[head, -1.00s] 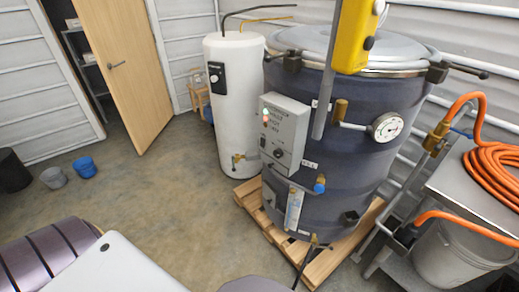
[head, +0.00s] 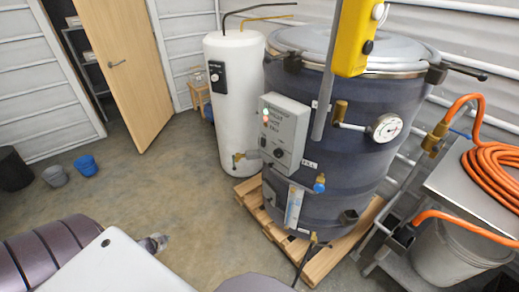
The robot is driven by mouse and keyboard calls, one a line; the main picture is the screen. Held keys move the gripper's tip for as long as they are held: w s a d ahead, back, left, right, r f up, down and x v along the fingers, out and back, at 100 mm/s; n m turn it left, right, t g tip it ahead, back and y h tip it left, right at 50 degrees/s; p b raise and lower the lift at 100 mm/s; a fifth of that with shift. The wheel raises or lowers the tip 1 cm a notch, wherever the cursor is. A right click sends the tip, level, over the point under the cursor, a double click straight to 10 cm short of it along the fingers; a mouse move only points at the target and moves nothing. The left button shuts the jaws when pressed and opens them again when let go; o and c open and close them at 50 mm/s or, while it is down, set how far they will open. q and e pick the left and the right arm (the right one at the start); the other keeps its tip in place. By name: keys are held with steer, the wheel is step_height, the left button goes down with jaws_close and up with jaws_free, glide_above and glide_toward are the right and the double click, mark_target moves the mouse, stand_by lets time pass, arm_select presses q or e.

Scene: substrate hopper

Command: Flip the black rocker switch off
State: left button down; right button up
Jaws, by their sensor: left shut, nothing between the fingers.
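A grey control box (head: 284,135) is mounted on the front of a large dark drum (head: 345,160) with a metal lid. Its face has small lit lamps, lettering too small to read and a round black knob (head: 279,153). A small dark spot (head: 263,142) at the box's lower left may be the black rocker switch; its position cannot be told. My left gripper (head: 160,241) shows just past the white panel at the bottom left, shut and empty, over the floor and well apart from the box. My right gripper is not in view.
The drum stands on a wooden pallet (head: 323,263), with a white tank (head: 235,100) behind left. A yellow unit (head: 354,38) on a post rises before the drum. An orange hose (head: 492,172) lies on a metal bench at right. Floor left of the pallet is open.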

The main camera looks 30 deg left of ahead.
arm_select(q)
steer(key=w+d+r+m+t+h, duration=0.1)
steer(key=w+d+r+m+t, duration=0.15)
steer(key=w+r, duration=0.85)
steer(key=w+d+r+m+t+h, duration=0.1)
steer(key=w+d+r+m+t, duration=0.15)
steer(key=w+r, duration=0.8)
steer(key=w+d+r+m+t+h, duration=0.2)
steer(key=w+d+r+m+h, duration=0.1)
steer(key=d+r, duration=0.7)
steer(key=w+d+r+m+t+h, duration=0.3)
steer(key=w+d+r+m+h, duration=0.1)
steer(key=d+r+m, duration=0.4)
steer(key=w+d+r, duration=0.1)
steer(key=d+r, duration=0.1)
steer(key=d, duration=0.1)
steer(key=shift+w, duration=0.15)
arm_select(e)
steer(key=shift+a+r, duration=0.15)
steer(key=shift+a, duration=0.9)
